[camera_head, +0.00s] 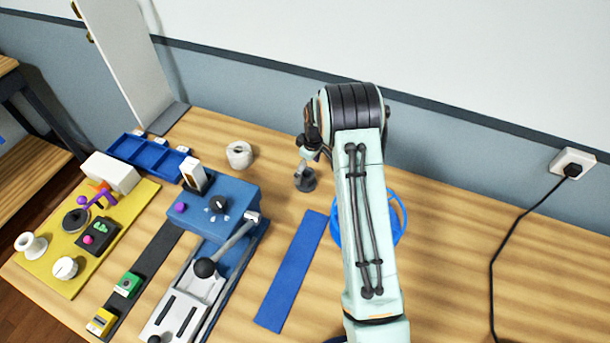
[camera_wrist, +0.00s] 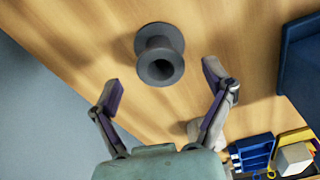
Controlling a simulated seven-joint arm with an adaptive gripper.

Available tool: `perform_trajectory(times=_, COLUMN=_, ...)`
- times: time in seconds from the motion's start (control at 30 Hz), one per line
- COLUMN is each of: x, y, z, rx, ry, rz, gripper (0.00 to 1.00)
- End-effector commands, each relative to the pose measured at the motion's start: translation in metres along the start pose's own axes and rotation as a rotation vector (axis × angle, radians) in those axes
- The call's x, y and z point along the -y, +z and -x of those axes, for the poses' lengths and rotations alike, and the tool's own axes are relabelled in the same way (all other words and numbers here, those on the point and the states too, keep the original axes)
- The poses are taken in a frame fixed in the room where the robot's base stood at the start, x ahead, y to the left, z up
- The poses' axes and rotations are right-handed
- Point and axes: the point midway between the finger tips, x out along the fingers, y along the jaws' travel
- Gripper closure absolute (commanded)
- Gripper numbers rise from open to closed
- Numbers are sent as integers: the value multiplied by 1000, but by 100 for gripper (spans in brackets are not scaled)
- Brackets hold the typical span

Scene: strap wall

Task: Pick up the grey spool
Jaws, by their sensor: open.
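The grey spool (camera_head: 305,181) stands upright on the wooden bench, in front of my arm's end in the head view. In the wrist view the grey spool (camera_wrist: 160,68) shows whole, at the top middle. My gripper (camera_wrist: 163,80) is open, with one finger to each side and the spool just beyond the fingertips, between their lines. No finger visibly touches it. In the head view my gripper (camera_head: 303,163) is small and partly hidden by my wrist, just above the spool.
A white roll (camera_head: 239,154) stands to the left of the spool. A blue machine with a lever (camera_head: 221,205) and a blue strip (camera_head: 292,270) lie nearer. A blue ring (camera_head: 400,217) is partly behind my arm. A blue tray (camera_head: 150,155) is further left. The bench's right side is mostly clear, with a black cable (camera_head: 492,265).

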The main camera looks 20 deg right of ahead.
Motion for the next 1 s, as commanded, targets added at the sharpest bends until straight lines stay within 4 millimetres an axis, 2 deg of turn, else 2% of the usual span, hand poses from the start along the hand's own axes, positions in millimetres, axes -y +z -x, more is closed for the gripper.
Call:
perform_trajectory(times=0.1, x=0, y=0, z=-19, rx=2, ry=-1, rz=0, gripper=19)
perform_trajectory(times=0.2, x=0, y=0, z=-28, rx=1, ry=0, rz=0, gripper=19)
perform_trajectory(times=0.5, x=0, y=0, z=-33, rx=0, ry=1, rz=1, gripper=19)
perform_trajectory(times=0.53, x=0, y=0, z=-33, rx=0, ry=1, rz=1, gripper=22)
perform_trajectory(times=0.57, x=0, y=0, z=-33, rx=0, ry=1, rz=1, gripper=31)
perform_trajectory(times=0.73, x=0, y=0, z=-33, rx=0, ry=1, rz=0, gripper=85)
perform_trajectory(times=1.0, x=0, y=0, z=-33, rx=0, ry=0, rz=0, gripper=86)
